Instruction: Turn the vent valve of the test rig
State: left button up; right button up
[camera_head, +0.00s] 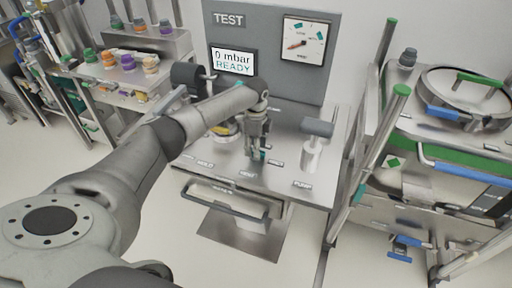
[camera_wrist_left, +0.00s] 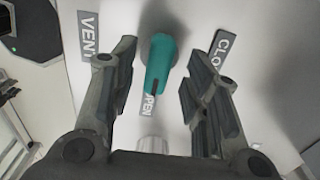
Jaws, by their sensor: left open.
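The test rig (camera_head: 285,183) is a steel bench with a grey back panel marked TEST. Its display (camera_head: 233,61) reads "0 mbar READY". The vent valve (camera_wrist_left: 160,65) is a teal lever in the left wrist view, between the labels VENT, OPEN and CLOSED, the last partly hidden. The lever's tip lies by the OPEN label (camera_wrist_left: 148,106). My left gripper (camera_wrist_left: 163,88) is open, with one finger on each side of the lever and gaps showing on both sides. In the head view my left gripper (camera_head: 257,150) points down over the bench and mostly hides the valve. My right gripper is out of view.
A pump handle (camera_head: 317,128) stands right of my left gripper. A dial gauge (camera_head: 304,40) is on the panel. A shelf with coloured caps (camera_head: 127,63) is at the left. A steel cart with a round-lidded vessel (camera_head: 465,95) is close at the right.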

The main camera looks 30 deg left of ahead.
pick_arm(q)
jog(key=shift+f, duration=0.8)
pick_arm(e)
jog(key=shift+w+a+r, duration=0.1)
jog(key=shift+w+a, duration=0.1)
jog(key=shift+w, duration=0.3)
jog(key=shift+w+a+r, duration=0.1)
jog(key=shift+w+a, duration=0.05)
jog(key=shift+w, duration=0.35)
pick_arm(q)
jog(key=shift+c, duration=0.3)
grip_shut()
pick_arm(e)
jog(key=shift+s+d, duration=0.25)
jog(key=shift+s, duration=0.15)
